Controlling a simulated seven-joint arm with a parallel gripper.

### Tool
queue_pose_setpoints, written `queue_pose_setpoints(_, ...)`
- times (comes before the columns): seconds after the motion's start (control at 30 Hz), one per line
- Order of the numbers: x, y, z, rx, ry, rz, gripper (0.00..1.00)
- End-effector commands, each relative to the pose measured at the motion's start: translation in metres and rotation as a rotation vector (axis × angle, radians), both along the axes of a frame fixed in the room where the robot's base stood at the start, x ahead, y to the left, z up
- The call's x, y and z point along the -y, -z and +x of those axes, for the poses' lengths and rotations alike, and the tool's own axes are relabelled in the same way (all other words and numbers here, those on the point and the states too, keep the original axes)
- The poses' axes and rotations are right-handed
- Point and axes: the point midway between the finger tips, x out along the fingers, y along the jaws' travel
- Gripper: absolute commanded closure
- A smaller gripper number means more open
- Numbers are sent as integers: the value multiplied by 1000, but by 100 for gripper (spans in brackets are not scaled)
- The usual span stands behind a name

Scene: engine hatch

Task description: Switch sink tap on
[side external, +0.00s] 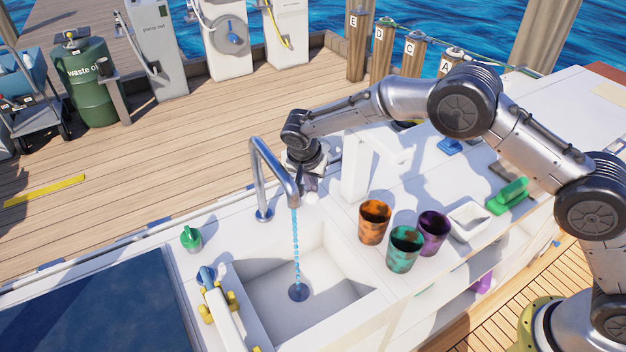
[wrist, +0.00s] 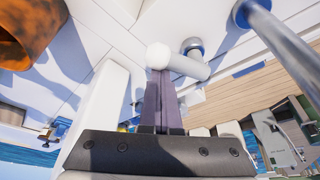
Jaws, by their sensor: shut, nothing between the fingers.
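The chrome sink tap (side external: 258,175) arches over the white sink (side external: 262,290). A blue beaded stream of water (side external: 296,250) runs from its spout to the drain. My gripper (side external: 308,186) is shut and empty, pointing down just right of the spout. In the wrist view its closed fingers (wrist: 161,100) end at the white ball (wrist: 158,55) of the tap's lever. The lever's grey rod (wrist: 188,66) runs to a blue-ringed base (wrist: 192,45). The fingertips look touching or very near the ball; I cannot tell which. The tap's pipe (wrist: 285,45) is at the upper right there.
Orange (side external: 374,222), teal (side external: 404,248) and purple (side external: 433,232) cups stand right of the sink. A white post (side external: 356,170) rises close to my gripper. A green bottle (side external: 191,238) and a dish brush (side external: 207,276) are left of the sink. The counter behind the green bottle is clear.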

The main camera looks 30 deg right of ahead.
Motion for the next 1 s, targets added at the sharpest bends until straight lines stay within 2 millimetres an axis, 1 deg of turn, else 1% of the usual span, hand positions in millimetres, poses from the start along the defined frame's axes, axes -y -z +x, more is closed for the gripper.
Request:
queue_pose_setpoints(0.1,-5,2,-3,-3,98,0,100)
queue_pose_setpoints(0.33,-11,1,-7,-1,253,1,100)
queue_pose_setpoints(1.0,-17,1,-9,-2,249,2,100)
